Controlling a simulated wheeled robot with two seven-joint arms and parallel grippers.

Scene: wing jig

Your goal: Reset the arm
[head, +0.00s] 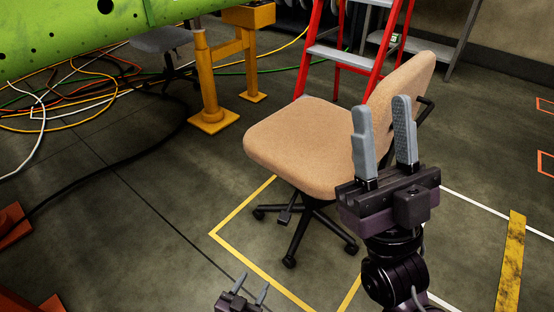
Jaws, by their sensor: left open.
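My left gripper (253,282) is at the bottom edge of the head view, low and small, with its two grey fingers apart and nothing between them. Its arm is mostly cut off by the picture edge. My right gripper (382,105) is larger and stands upright right of centre, its fingers pointing up. The fingers are apart with nothing held between them. It overlaps the tan office chair (300,143) in the picture and hides part of the seat and backrest. I cannot tell how far it is from the chair.
A red stepladder (330,55) stands behind the chair. A yellow stand (212,85) is under the green wing panel (60,35) at upper left. Cables (75,95) lie loose on the left floor. Yellow floor lines surround the chair. The floor at lower left centre is clear.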

